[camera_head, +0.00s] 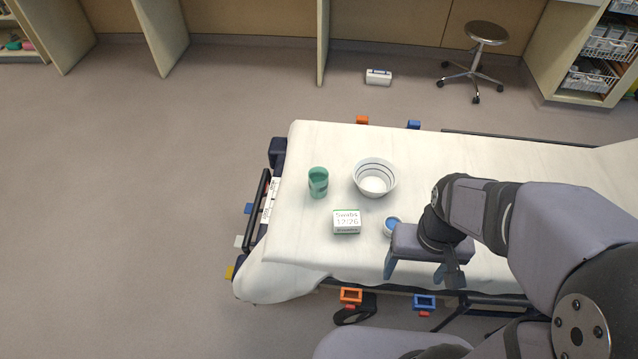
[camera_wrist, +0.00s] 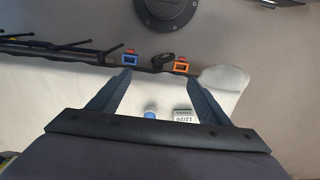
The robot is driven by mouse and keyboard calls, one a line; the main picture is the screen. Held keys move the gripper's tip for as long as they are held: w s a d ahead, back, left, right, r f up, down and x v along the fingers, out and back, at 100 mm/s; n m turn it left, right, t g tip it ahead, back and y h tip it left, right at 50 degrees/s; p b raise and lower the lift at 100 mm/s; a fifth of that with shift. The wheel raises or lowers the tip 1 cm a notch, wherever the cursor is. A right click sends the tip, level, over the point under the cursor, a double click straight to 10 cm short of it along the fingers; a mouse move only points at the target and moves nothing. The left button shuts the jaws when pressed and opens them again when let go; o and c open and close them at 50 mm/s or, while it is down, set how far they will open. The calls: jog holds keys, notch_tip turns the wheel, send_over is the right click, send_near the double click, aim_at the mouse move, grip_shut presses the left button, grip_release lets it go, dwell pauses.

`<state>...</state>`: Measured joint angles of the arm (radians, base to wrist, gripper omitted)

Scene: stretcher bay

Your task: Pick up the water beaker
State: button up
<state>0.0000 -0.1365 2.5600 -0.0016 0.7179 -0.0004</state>
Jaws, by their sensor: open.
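A green beaker (camera_head: 318,183) stands upright on the white sheet of the stretcher, near its left end in the head view. Its contents are too small to make out. My gripper (camera_head: 417,276) is over the near edge of the stretcher, to the right of the beaker and nearer the camera, well apart from it. Its two fingers are spread with nothing between them. The fingers also show in the wrist view (camera_wrist: 156,76). I cannot see the green beaker in the wrist view.
A white bowl with dark rings (camera_head: 375,178) stands right of the beaker. A swabs box (camera_head: 346,222) is in front, with a small blue-topped pot (camera_head: 393,224) beside my gripper. Orange (camera_head: 351,296) and blue (camera_head: 425,302) clips line the stretcher's near edge. The sheet left of the beaker is clear.

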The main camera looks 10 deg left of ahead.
aim_at(319, 177)
jog(key=shift+r, duration=0.15)
notch_tip(319, 177, up, 5)
jog(key=w+a+r+n+t+y+b, duration=0.1)
jog(key=w+a+t+b, duration=0.6)
jog(key=w+a, duration=0.7)
jog(key=w+a+t+y+b, duration=0.2)
jog(key=w+a+t+b, duration=0.65)
jog(key=w, duration=1.05)
jog(key=f+h, duration=0.1)
jog(key=f, duration=0.8)
jog(key=a+f+g+h, duration=0.1)
jog(key=f, duration=0.8)
jog(key=f+m+h, duration=0.1)
jog(key=f, duration=0.8)
jog(key=shift+w+a+f+g+b, duration=0.25)
jog(key=shift+w+a+f+b, duration=0.05)
jog(key=shift+a+f+b, duration=0.1)
jog(key=shift+d+r+p+x, duration=0.1)
jog(key=shift+d+p+x, duration=0.05)
jog(key=shift+x, duration=1.05)
jog(key=shift+d+r+p+x, duration=0.1)
jog(key=shift+p+x, duration=0.05)
jog(key=shift+x, duration=1.1)
jog(key=shift+d+r+p+x, duration=0.1)
jog(key=shift+d+p+x, duration=0.05)
jog(key=shift+x, duration=1.05)
